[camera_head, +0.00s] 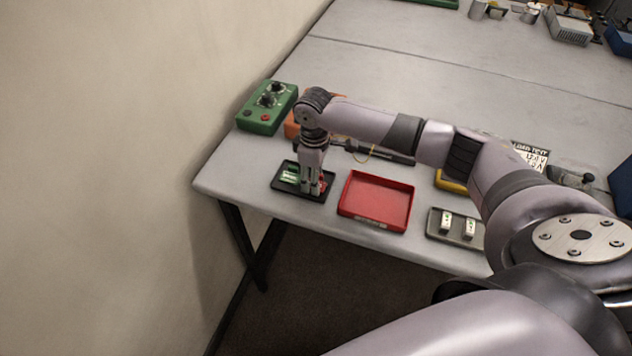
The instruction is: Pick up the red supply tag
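The red supply tag (323,185) shows as a small red patch in the small black tray (279,188) at the table's front left. My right gripper (312,188) points straight down into the right part of this tray, right at the red tag. Its fingers cover much of the tag. I cannot tell whether the fingers are apart or closed on it. A green tag (290,176) lies in the same tray, to the left of the fingers. My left gripper is not in view.
A red tray (376,201) stands just right of the black tray. Farther right is a grey tray (457,228) with two white pieces. A green control box (266,108) and an orange object (291,127) stand behind. The table's front edge is close.

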